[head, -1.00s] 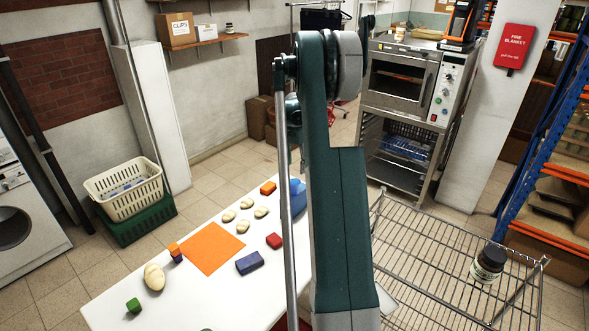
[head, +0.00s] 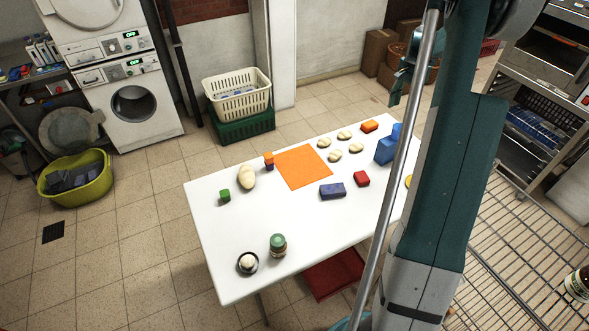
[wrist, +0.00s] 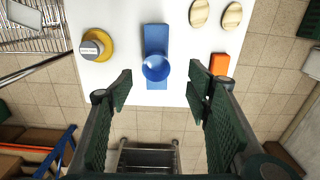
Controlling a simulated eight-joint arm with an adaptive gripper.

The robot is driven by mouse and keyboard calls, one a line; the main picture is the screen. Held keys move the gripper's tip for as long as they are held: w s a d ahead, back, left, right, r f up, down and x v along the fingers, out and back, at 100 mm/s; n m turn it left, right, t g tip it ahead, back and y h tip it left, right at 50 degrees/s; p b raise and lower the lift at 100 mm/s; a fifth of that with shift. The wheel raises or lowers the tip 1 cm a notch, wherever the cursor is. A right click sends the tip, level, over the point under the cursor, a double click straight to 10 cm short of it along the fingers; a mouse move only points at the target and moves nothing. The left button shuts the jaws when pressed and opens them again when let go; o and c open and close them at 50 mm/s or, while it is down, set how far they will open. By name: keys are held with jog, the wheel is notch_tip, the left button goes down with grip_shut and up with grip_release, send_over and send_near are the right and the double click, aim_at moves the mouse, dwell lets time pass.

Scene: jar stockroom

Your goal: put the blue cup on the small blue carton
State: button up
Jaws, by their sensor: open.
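The blue cup (wrist: 155,67) is seen from above in the wrist view, with its round mouth facing the camera. It overlaps a blue carton (wrist: 155,37), which shows above and below it; I cannot tell whether the cup rests on it or beside it. In the head view a blue carton (head: 384,151) stands near the table's far right, with a smaller blue shape behind it. A smaller dark blue box (head: 333,191) lies nearer the table's middle. My gripper (wrist: 160,88) is open and empty, its fingertips either side of the cup's lower edge in the picture.
In the wrist view, a yellow round item (wrist: 104,36) sits left of the cup and an orange block (wrist: 219,64) right. A wire rack (head: 520,250) stands beside the table.

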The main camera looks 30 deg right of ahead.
jog(key=s+a+r+n+t, duration=0.1)
jog(key=a+r+n, duration=0.35)
jog(key=a, duration=0.75)
jog(key=a+r+n+t+h, duration=0.1)
jog(key=a+r, duration=0.7)
jog(key=a, duration=0.4)
jog(key=s+a+r+n+t, duration=0.1)
jog(key=a+r+n, duration=0.1)
jog(key=a+r, duration=0.75)
jog(key=s+a+n+t, duration=0.1)
jog(key=s+a+n, duration=0.1)
jog(key=s+a, duration=0.35)
jog(key=s+a+n, duration=0.1)
jog(key=s+a, duration=0.1)
jog(key=a, duration=0.6)
jog(key=s+a+n+t, duration=0.1)
jog(key=s+a+n, duration=0.15)
jog(key=a, duration=0.45)
jog(key=s+a+f+n+t+y, duration=0.1)
jog(key=s+a+f+n, duration=0.3)
jog(key=s+a, duration=0.8)
jog(key=shift+s+f+n+t, duration=0.3)
jog(key=shift+s+f+t, duration=0.2)
jog(key=shift+s+f, duration=0.3)
